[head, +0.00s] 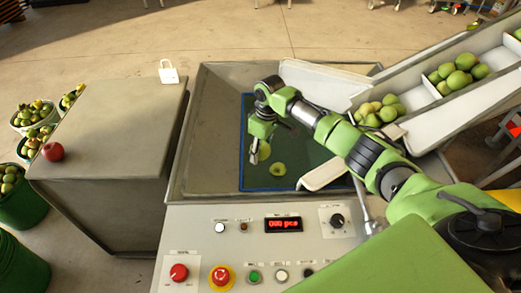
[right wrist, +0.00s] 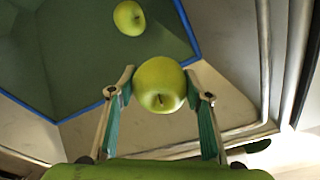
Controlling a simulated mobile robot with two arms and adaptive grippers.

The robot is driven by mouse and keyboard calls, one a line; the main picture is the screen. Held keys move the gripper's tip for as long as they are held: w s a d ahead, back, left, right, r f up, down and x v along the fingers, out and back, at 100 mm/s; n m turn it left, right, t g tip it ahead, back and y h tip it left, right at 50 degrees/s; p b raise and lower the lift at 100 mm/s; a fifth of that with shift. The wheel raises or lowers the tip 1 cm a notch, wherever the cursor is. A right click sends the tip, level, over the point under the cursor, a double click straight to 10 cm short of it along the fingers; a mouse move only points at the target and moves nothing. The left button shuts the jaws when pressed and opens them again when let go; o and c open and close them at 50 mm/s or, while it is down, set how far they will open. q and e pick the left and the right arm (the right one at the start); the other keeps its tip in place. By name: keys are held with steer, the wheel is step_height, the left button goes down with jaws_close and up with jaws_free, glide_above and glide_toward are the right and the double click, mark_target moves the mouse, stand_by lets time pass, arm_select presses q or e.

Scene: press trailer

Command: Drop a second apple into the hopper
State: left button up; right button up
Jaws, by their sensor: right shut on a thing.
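My right gripper (head: 258,150) hangs over the hopper (head: 213,140), pointing down. It is shut on a yellow-green apple (right wrist: 160,85), which sits between the two fingertips in the right wrist view; in the head view this held apple (head: 264,151) is partly hidden by the fingers. A second green apple (head: 278,169) lies on the dark green, blue-edged floor of the hopper, apart from the held one; it also shows at the top of the right wrist view (right wrist: 129,17). My left gripper is not in view.
A sloping white conveyor (head: 471,96) with several green apples stands at the right. A control panel (head: 250,240) with buttons and a red display is in front of the hopper. A grey cabinet (head: 110,120) at the left bears a red apple (head: 53,151) and a white padlock-like object (head: 168,73).

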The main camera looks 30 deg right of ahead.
mark_target(264, 146)
steer(key=shift+f, duration=0.15)
steer(key=o, duration=1.3)
steer(key=r, duration=0.8)
steer(key=s+r, duration=0.1)
steer(key=r, duration=0.3)
steer(key=shift+s+d, duration=0.1)
steer(key=shift+d, duration=0.25)
steer(key=shift+f, duration=0.1)
